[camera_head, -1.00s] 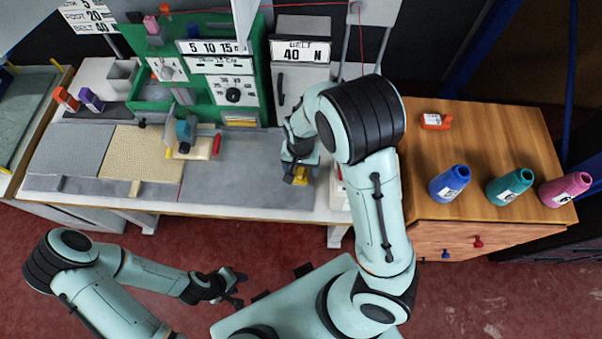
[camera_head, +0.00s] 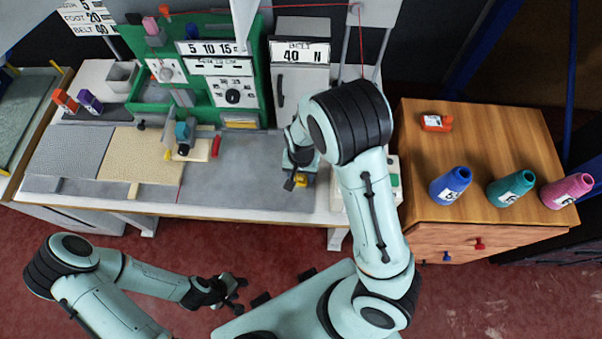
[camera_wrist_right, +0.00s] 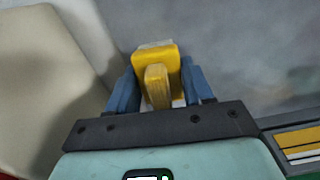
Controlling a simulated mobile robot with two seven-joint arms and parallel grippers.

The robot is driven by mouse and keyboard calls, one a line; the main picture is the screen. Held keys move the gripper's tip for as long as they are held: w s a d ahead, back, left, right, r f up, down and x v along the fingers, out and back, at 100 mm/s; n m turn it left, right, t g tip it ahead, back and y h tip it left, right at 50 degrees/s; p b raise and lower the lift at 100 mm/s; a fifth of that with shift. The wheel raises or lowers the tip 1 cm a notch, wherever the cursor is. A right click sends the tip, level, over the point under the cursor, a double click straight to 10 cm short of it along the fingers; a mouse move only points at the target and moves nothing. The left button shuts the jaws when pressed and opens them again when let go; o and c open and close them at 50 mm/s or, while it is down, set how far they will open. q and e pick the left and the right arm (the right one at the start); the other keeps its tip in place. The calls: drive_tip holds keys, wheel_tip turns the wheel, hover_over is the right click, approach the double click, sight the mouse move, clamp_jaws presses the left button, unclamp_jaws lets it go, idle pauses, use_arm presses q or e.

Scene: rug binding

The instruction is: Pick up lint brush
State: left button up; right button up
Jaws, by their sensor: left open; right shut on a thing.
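The lint brush appears to be the yellow tool (camera_wrist_right: 157,75) in the right wrist view, with a yellow handle and a pale edge at its far end. It sits between the blue fingers of my right gripper (camera_wrist_right: 160,88), which is shut on it. In the head view my right gripper (camera_head: 297,180) is over the right part of the grey worktop, and a bit of the yellow brush (camera_head: 302,180) shows there. I cannot tell whether the brush touches the worktop. My left gripper (camera_head: 232,290) is open and empty, low over the red floor in front of the bench.
A beige block with a teal machine (camera_head: 185,135) and a red piece (camera_head: 216,145) lie left on the worktop (camera_head: 240,185). A wooden cabinet (camera_head: 480,140) at right carries blue (camera_head: 450,185), teal (camera_head: 510,188) and pink (camera_head: 567,190) bottles and an orange item (camera_head: 436,122).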

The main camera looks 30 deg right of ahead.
use_arm(q)
drive_tip(key=w+r+p, duration=0.3)
drive_tip(key=w+r, duration=0.1)
drive_tip(key=shift+w+r, duration=0.15)
drive_tip(key=shift+w, duration=0.05)
use_arm(e)
wheel_tip(320, 180, up, 20)
drive_tip(key=shift+f, duration=0.1)
